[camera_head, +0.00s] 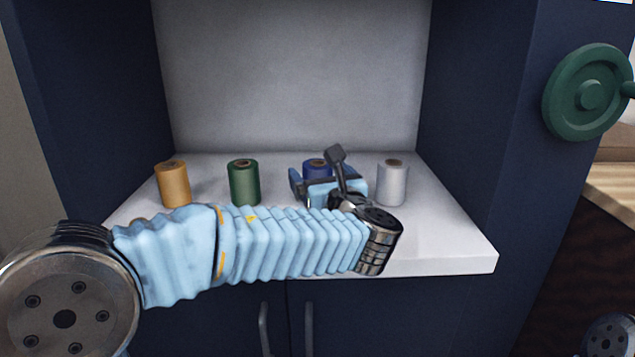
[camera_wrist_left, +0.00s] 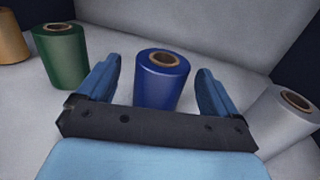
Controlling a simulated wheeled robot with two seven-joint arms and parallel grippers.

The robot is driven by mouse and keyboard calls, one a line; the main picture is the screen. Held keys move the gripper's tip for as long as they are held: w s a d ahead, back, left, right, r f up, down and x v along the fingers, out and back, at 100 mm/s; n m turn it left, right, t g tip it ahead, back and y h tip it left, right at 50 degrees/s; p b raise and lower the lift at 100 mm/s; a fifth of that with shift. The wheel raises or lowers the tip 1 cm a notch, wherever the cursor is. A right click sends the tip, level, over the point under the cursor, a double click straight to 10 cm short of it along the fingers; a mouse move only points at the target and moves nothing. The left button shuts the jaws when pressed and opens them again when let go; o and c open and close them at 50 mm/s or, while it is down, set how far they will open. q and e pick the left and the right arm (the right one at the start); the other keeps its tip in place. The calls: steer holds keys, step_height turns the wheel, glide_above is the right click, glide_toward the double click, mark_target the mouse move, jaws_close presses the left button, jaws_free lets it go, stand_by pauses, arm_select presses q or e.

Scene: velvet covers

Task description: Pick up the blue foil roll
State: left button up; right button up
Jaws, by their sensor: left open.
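The blue foil roll (camera_wrist_left: 162,82) stands upright on the white shelf, with a brown core at its top. In the head view the blue roll (camera_head: 317,168) is mostly hidden behind my left gripper. My left gripper (camera_wrist_left: 156,88) is open, with one blue finger on each side of the roll and gaps visible on both sides. In the head view my left gripper (camera_head: 312,178) reaches over the shelf from the front. I cannot tell whether the fingertips extend past the roll. My right gripper is not in view.
A green roll (camera_head: 244,182) and an orange roll (camera_head: 173,184) stand to the left of the blue one. A silver roll (camera_head: 392,182) stands close on the right. Dark cabinet walls (camera_head: 471,110) flank the shelf (camera_head: 440,258). A green wheel (camera_head: 588,94) is on the right panel.

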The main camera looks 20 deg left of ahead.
arm_select(q)
steer(key=x, duration=0.4)
steer(key=shift+w+f, duration=0.2)
steer(key=c, duration=1.1)
